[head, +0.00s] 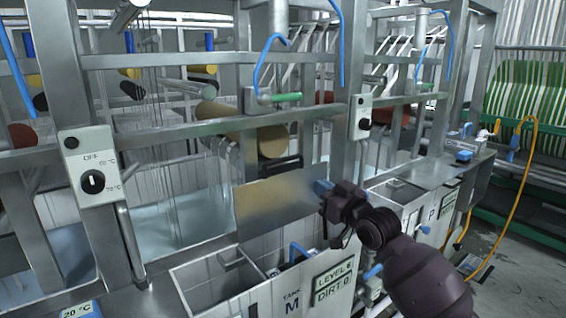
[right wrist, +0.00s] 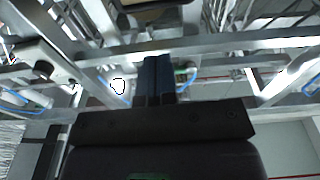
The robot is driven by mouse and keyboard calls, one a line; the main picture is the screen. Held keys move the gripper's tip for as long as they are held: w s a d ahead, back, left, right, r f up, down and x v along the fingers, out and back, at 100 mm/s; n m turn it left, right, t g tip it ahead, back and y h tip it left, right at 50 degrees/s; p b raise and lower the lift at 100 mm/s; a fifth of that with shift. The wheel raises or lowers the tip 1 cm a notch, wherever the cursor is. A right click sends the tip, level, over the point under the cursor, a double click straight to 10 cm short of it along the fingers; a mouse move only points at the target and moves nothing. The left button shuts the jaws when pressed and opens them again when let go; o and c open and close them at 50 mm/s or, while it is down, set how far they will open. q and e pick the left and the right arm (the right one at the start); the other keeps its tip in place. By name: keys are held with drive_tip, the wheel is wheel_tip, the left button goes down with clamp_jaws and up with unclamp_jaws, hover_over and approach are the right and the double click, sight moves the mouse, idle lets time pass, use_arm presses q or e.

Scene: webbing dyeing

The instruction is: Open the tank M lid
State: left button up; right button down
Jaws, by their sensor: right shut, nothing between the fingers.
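Tank M (head: 292,306) is at the bottom middle of the head view, with its label and level sign on the front. Its top is uncovered at the front, and I see into a pale inner compartment with a small bracket. A flat metal plate, which looks like the lid (head: 272,208), stands raised and tilted behind that opening. The shut fingers also show in the right wrist view (right wrist: 158,75). My left gripper is out of view.
A control box with a knob (head: 93,183) is on the left post, and another (head: 361,118) is on the middle post. Horizontal steel rails cross above the tanks. Tank P (head: 432,217) is to the right. A yellow hose (head: 524,165) hangs at the far right.

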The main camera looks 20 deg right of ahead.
sight(282, 162)
drive_tip(key=x, duration=1.2)
drive_tip(key=shift+w+a, duration=0.25)
drive_tip(key=shift+a, duration=0.1)
drive_tip(key=shift+w+a, duration=0.2)
drive_tip(key=shift+w, duration=0.45)
drive_tip(key=shift+w, duration=0.1)
